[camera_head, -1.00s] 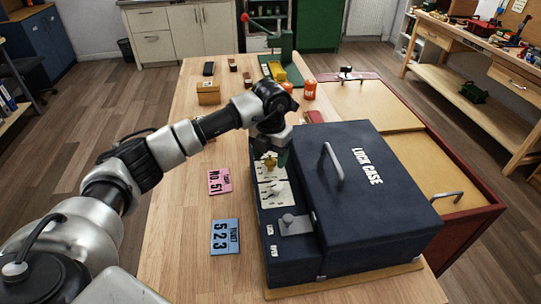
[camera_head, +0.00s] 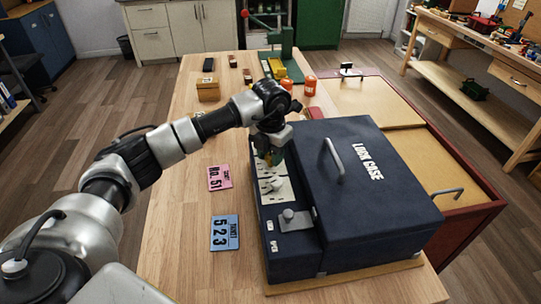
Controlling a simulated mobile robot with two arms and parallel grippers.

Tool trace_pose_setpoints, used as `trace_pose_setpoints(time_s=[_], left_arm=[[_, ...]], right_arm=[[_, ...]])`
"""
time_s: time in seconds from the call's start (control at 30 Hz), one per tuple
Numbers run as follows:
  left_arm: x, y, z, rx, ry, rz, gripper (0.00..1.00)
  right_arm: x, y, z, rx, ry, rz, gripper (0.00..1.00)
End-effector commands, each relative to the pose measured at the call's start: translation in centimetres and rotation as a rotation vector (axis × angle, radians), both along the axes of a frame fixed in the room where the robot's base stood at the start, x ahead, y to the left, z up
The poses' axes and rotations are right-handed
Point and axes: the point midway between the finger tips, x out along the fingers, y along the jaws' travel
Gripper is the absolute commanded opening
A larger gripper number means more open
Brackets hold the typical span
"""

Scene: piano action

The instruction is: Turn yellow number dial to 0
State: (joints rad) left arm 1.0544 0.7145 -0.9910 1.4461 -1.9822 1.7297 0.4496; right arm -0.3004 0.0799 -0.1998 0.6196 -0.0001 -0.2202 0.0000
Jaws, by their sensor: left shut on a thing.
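The dark blue lock case (camera_head: 375,215) stands on the table, with a panel of dials along its left side. My left gripper (camera_head: 273,157) reaches down onto the far end of this panel. It is shut on the yellow number dial, which its fingers mostly hide, so the number it shows cannot be read. A white dial plate (camera_head: 284,195) with grey pointers lies just nearer than the gripper. My right gripper is not in view.
A grey latch (camera_head: 293,220) and a raised handle (camera_head: 333,163) stick up from the case. Orange cans (camera_head: 310,86) stand farther back.

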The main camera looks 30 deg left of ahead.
Motion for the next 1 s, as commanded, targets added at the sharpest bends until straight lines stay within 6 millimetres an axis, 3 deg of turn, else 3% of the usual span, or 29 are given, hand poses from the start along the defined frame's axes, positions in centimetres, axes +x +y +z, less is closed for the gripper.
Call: trace_pose_setpoints(time_s=[0.27, 0.3, 0.47, 0.77, 1.0], left_arm=[[0.0, 0.0, 0.0, 0.001, -0.001, -0.020, 0.11], [0.0, 0.0, 0.0, 0.001, -0.001, -0.020, 0.38], [0.0, 0.0, 0.0, 0.001, -0.001, -0.019, 0.60], [0.0, 0.0, 0.3, 0.001, -0.002, -0.019, 0.60], [0.1, 0.0, 3.8, 0.000, -0.007, -0.018, 0.60]], right_arm=[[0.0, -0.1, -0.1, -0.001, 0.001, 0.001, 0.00], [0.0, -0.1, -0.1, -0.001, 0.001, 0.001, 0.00], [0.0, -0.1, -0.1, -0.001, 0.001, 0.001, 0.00], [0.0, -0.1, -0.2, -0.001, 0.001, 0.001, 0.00], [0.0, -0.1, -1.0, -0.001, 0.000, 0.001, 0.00]])
